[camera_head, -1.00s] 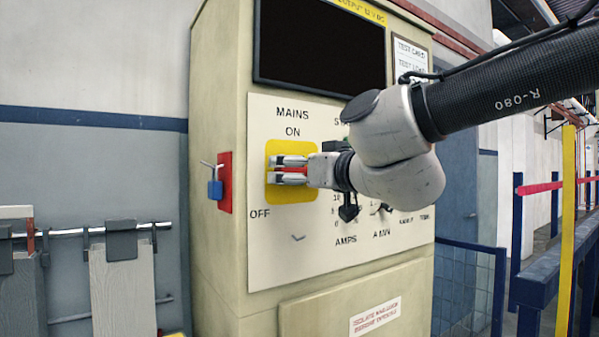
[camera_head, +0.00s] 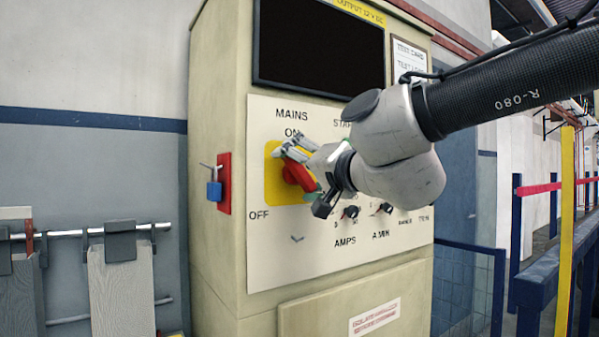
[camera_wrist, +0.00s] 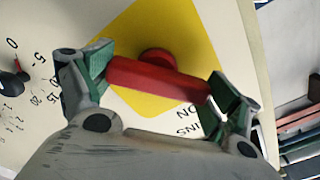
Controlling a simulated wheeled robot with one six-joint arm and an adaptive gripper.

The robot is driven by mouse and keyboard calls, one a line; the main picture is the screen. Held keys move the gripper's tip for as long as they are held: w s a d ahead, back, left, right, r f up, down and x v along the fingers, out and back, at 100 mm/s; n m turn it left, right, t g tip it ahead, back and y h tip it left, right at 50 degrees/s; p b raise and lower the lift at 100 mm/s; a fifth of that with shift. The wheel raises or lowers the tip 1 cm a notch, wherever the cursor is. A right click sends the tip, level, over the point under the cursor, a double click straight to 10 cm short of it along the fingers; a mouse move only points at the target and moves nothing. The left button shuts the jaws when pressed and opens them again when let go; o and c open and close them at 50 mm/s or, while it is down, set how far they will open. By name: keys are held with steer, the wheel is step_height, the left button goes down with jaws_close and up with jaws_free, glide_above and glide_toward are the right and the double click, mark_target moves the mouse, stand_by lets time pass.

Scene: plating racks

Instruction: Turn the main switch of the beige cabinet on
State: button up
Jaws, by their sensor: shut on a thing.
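The beige cabinet (camera_head: 222,268) stands in the middle of the head view. Its main switch is a red handle (camera_head: 296,174) on a yellow plate (camera_head: 272,188), between the printed words MAINS ON above and OFF at lower left. My gripper (camera_head: 298,170) reaches it from the right, rolled at a slant. In the wrist view the red handle (camera_wrist: 158,80) lies across between the two green-padded fingers, one at each end, over the yellow plate (camera_wrist: 190,35). The fingers are shut on the handle.
A blue padlock (camera_head: 214,190) hangs on a red plate on the cabinet's left side. Small black knobs (camera_head: 350,212) sit right of the switch. A dark screen (camera_head: 320,45) is above. A rail with hanging grey panels (camera_head: 122,280) stands at left.

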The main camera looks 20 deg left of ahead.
steer(key=m, duration=0.4)
steer(key=shift+w+d+m, duration=0.1)
steer(key=shift+m, duration=1.7)
steer(key=shift+f+m, duration=0.1)
steer(key=shift+m, duration=0.2)
steer(key=o, duration=0.8)
steer(key=shift+d, duration=0.15)
steer(key=v, duration=1.1)
steer(key=shift+s+d, duration=0.3)
